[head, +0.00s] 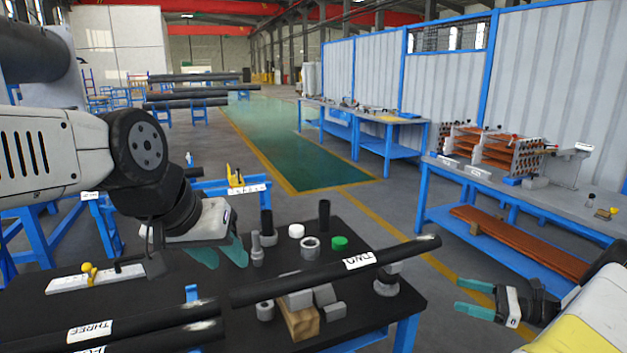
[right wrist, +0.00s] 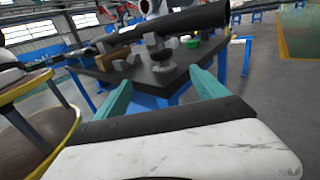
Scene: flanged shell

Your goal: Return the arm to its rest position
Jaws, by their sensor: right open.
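My left gripper (head: 222,250) hangs over the back left of the black table, its teal fingers pointing down. The two fingers overlap in the head view, so its opening is unclear. My right gripper (head: 478,298) is open and empty, off the table's right side over the floor. Its two teal fingers show apart in the right wrist view (right wrist: 163,95), with nothing between them. The pipe also shows in the right wrist view (right wrist: 190,20).
A pipe labelled THREE (head: 130,325) lies front left. A workbench (head: 500,180) with racks stands right. Floor between is clear.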

